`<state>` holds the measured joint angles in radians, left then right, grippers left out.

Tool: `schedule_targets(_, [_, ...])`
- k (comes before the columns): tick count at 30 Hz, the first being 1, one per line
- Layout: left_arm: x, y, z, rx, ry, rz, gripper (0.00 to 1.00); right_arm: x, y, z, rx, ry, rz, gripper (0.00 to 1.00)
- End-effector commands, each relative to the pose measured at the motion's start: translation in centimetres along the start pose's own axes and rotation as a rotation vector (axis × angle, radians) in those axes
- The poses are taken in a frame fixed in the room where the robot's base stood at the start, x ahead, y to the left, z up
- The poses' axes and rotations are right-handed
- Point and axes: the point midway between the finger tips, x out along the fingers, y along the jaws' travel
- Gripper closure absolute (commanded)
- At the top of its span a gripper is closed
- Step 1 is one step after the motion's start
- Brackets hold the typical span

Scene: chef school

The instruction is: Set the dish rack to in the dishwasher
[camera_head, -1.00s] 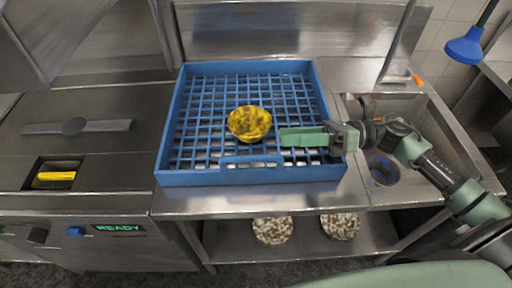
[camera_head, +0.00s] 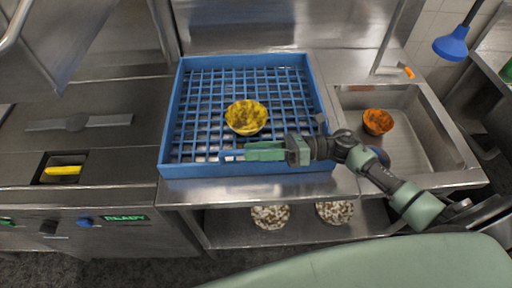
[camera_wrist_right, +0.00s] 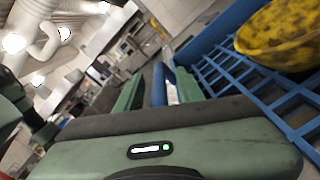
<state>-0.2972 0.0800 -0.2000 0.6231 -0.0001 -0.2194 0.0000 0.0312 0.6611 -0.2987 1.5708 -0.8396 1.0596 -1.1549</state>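The blue dish rack (camera_head: 168,125) sits on the steel counter, with a yellow speckled bowl (camera_head: 246,117) inside it. My right gripper (camera_head: 250,150) is at the rack's front wall, its fingers pointing left along it. In the right wrist view, the fingers (camera_wrist_right: 158,92) are apart, with a blue bar of the rack (camera_wrist_right: 159,84) between them and gaps visible on both sides. The bowl also shows in the wrist view (camera_wrist_right: 285,35). The dishwasher (camera_head: 85,150) is left of the rack, with a READY display and its hood (camera_head: 60,45) raised. My left gripper is out of view.
A sink (camera_head: 410,140) on the right holds an orange bowl (camera_head: 377,121). Speckled round items (camera_head: 270,216) sit on the shelf below. A blue sprayer (camera_head: 451,45) hangs at upper right. The steel surface between the rack and the dishwasher is clear.

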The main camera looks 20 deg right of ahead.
Motion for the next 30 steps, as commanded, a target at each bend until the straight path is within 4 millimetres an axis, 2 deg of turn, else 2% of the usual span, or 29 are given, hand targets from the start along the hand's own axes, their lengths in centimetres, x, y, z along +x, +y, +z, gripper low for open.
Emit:
schedule_targets(4, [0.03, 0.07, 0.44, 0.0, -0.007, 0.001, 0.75, -0.01, -0.01, -0.02, 0.0, 0.0, 0.0, 0.62])
schedule_targets(8, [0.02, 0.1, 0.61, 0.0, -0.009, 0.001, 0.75, -0.01, 0.04, -0.02, 0.0, 0.0, 0.002, 0.98])
schedule_targets(9, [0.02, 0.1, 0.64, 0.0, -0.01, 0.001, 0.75, 0.0, 0.06, -0.02, 0.0, 0.0, 0.002, 1.0])
schedule_targets(30, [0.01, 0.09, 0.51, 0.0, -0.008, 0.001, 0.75, 0.02, 0.13, -0.15, 0.006, 0.001, 0.004, 1.0])
